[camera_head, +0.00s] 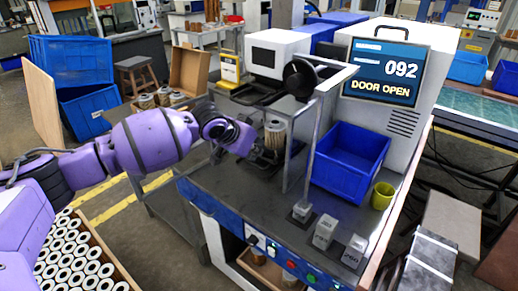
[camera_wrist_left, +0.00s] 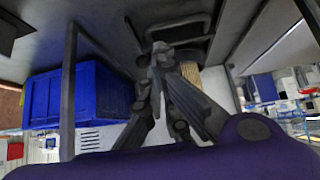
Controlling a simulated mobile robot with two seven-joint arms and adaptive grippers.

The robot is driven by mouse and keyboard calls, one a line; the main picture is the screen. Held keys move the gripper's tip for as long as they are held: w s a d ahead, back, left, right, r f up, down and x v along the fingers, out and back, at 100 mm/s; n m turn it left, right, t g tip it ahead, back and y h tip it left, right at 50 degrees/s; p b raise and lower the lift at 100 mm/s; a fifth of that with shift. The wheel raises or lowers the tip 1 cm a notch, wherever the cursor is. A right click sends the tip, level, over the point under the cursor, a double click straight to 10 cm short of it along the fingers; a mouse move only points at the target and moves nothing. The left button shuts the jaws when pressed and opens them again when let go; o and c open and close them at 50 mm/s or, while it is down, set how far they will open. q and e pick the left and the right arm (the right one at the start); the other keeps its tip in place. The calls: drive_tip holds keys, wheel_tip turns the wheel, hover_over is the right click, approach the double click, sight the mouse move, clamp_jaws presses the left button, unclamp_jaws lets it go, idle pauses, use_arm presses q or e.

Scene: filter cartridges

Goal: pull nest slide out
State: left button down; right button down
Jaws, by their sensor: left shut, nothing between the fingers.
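My left gripper (camera_head: 264,158) reaches in from the left to the front of the machine's open bay. In the left wrist view its fingers (camera_wrist_left: 160,52) are together, with nothing between them. A dark bar like a handle (camera_wrist_left: 178,27) lies just beyond the fingertips; I cannot tell whether they touch it. A pleated filter cartridge (camera_head: 275,136) stands upright behind the gripper, and its tan side (camera_wrist_left: 190,73) shows beside the fingers. The nest slide under it is mostly hidden by the gripper. My right gripper is not in view.
A grey door frame (camera_head: 290,150) stands just right of the gripper. A blue bin (camera_head: 348,165), a yellow cup (camera_head: 382,196) and small grey blocks (camera_head: 325,231) are on the bench to the right. A box of several filters (camera_head: 72,262) is at lower left.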

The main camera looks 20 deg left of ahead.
sight(266, 156)
use_arm(q)
drive_tip(key=x, duration=0.6)
drive_tip(key=shift+w+d+f, duration=0.1)
drive_tip(key=shift+d+f, duration=0.05)
drive_tip(key=shift+w+f+b, duration=0.3)
drive_tip(key=shift+w, duration=0.05)
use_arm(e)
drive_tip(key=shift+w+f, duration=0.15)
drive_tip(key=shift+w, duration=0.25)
use_arm(q)
drive_tip(key=shift+s, duration=0.1)
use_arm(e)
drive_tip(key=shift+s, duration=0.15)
